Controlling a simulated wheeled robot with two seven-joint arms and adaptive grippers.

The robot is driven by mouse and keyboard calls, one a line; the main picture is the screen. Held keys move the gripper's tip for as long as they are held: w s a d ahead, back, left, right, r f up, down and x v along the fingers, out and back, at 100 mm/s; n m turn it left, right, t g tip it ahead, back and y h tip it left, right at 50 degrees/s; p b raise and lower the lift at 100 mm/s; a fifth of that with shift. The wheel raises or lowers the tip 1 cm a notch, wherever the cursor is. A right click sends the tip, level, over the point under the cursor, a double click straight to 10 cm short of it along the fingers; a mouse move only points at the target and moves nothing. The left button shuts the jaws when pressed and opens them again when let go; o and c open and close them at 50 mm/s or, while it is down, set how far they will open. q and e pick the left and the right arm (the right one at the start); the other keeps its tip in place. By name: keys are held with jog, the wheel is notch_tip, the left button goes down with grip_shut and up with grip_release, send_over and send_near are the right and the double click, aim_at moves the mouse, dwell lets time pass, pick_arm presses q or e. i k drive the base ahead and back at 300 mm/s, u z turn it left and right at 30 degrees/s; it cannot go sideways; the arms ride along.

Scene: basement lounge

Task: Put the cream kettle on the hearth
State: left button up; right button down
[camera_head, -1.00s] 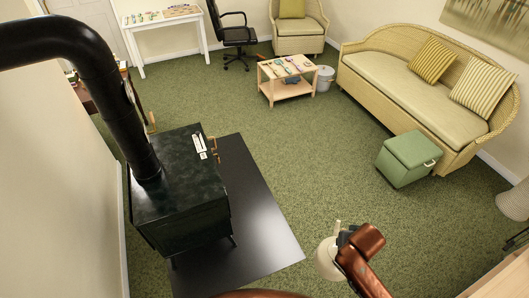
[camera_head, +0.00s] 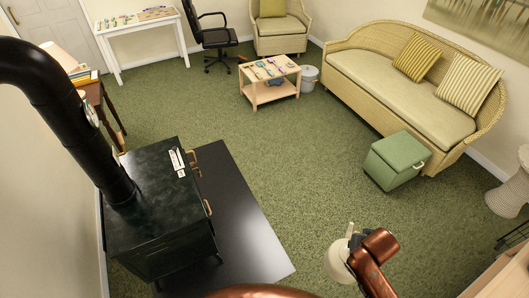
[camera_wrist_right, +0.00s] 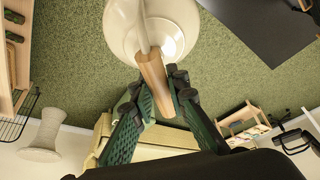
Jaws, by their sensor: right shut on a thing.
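The cream kettle (camera_head: 339,262) hangs over the carpet at the lower middle of the head view, held by my right gripper (camera_head: 354,240). In the right wrist view the kettle (camera_wrist_right: 118,32) has a wooden handle (camera_wrist_right: 153,78), and the green fingers of my right gripper (camera_wrist_right: 160,95) are shut on it. The hearth (camera_head: 252,232) is a flat black plate on the floor under and beside the stove. The kettle is to the right of its edge, apart from it. The hearth also shows as a dark corner in the wrist view (camera_wrist_right: 265,30). My left gripper is out of view.
The dark stove (camera_head: 155,200) with its black pipe (camera_head: 75,115) stands on the hearth's left part. The hearth's right part is bare. Open green carpet (camera_head: 310,170) lies around it. A green storage box (camera_head: 396,160) and wicker sofa (camera_head: 420,85) are at the right.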

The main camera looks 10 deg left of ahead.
aim_at(210, 162)
jog(key=z, duration=0.05)
jog(key=i, duration=3.2)
jog(key=u, duration=3.05)
jog(key=i, duration=0.55)
